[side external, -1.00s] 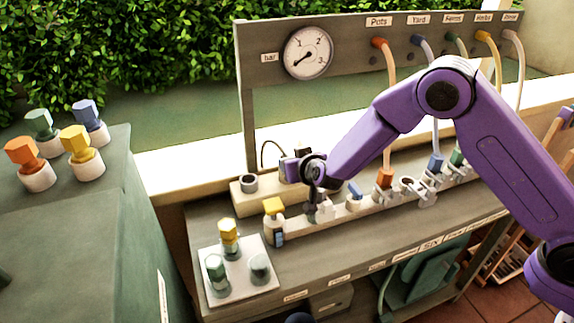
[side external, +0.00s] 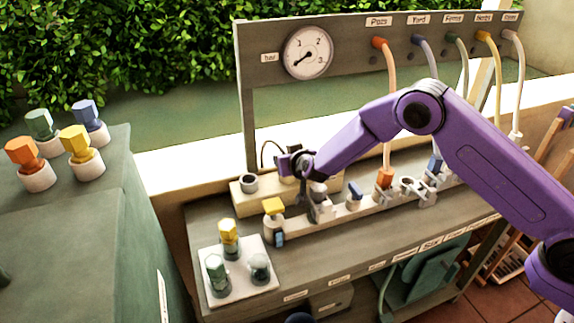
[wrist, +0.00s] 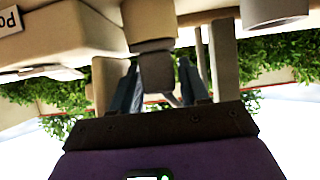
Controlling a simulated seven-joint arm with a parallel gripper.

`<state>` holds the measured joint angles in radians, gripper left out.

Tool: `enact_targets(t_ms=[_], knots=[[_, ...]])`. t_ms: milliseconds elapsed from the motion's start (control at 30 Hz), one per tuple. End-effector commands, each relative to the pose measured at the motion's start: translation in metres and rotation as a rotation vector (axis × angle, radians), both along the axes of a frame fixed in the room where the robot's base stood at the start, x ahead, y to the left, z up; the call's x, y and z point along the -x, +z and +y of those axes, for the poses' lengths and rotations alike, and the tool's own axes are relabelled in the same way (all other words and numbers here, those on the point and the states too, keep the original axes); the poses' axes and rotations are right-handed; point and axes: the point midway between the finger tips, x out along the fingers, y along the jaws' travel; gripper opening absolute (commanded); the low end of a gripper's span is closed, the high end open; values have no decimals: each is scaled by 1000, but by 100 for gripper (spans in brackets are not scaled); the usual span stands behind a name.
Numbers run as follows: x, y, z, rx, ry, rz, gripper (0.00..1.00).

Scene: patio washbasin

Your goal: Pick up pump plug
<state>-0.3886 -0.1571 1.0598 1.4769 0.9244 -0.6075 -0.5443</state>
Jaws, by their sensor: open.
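My gripper (side external: 306,192) is over the left part of the bench, just right of the pale block, with its tip region partly hidden by my wrist. In the wrist view its two fingers (wrist: 158,88) are open, one on each side of a dark grey stubby piece (wrist: 155,66), which may be the pump plug. I cannot tell whether the fingers touch it. In the side view a thin dark cable (side external: 265,150) loops up behind the pale block (side external: 243,203). The plug itself cannot be made out there.
A grey ring socket (side external: 248,183) sits on the block. A row of hose fittings (side external: 384,178) lies to the right. A gauge panel (side external: 350,58) stands behind.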

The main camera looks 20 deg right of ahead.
Motion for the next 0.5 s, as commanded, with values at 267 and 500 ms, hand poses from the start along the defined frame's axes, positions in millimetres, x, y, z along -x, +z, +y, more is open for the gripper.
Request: enact_targets(t_ms=[267, 500], knots=[[0, 0, 0, 0, 0, -1, 5], [0, 2, 0, 0, 1, -1, 5]])
